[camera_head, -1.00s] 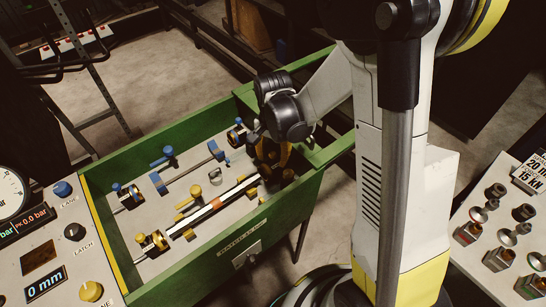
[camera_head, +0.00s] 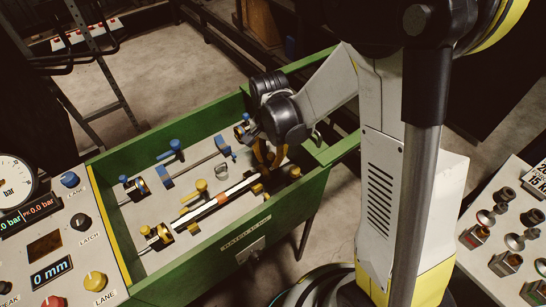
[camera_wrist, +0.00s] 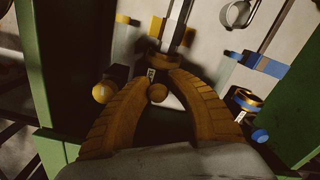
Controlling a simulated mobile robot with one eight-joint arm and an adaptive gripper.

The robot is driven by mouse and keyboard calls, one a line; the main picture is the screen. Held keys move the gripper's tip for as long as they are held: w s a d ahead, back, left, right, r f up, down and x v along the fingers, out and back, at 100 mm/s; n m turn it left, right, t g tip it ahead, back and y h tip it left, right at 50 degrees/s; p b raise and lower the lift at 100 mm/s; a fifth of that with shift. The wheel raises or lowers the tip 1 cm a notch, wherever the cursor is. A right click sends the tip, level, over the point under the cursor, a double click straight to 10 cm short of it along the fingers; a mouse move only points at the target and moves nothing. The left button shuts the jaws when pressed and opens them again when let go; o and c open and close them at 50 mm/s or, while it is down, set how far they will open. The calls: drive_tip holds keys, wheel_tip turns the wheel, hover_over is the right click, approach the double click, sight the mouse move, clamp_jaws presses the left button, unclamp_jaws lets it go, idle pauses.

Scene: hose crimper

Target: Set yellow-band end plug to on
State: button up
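The yellow-band lane runs along the near side of the green trough (camera_head: 210,258), with a pale hose (camera_head: 240,187) lying along it. One yellow-banded end fitting (camera_head: 160,237) is at its left end. My gripper (camera_head: 268,155) is over the right end, pointing down. In the wrist view its two orange-brown fingers (camera_wrist: 163,76) stand apart on either side of a small round knob (camera_wrist: 158,93), in shadow. A yellow ball knob (camera_wrist: 103,91) on a dark fitting sits just left of the fingers. Which part is the end plug, and its fingertip contact, is unclear.
The blue lane runs parallel behind, with a blue-banded fitting (camera_wrist: 246,100) right of my fingers in the wrist view. Green trough walls rise close by. A control panel (camera_head: 65,235) stands at the left and a tray of metal fittings (camera_head: 510,235) at the right.

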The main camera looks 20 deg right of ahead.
drive_tip(key=o, duration=0.4)
drive_tip(key=shift+a, duration=0.1)
wheel_tip(320, 180, up, 12)
drive_tip(key=shift+r, duration=0.1)
idle(0.5)
drive_tip(key=s+d+r+n+t, duration=0.1)
drive_tip(key=s+r+n+t, duration=0.1)
drive_tip(key=s+n, duration=0.1)
drive_tip(key=s+d+r+n+t, duration=0.1)
drive_tip(key=s+r+n+t, duration=0.1)
drive_tip(key=s, duration=0.3)
drive_tip(key=s+d+r+n+t, duration=0.1)
drive_tip(key=s+r+n+t, duration=0.2)
drive_tip(key=s+n, duration=0.1)
drive_tip(key=shift+d, duration=0.25)
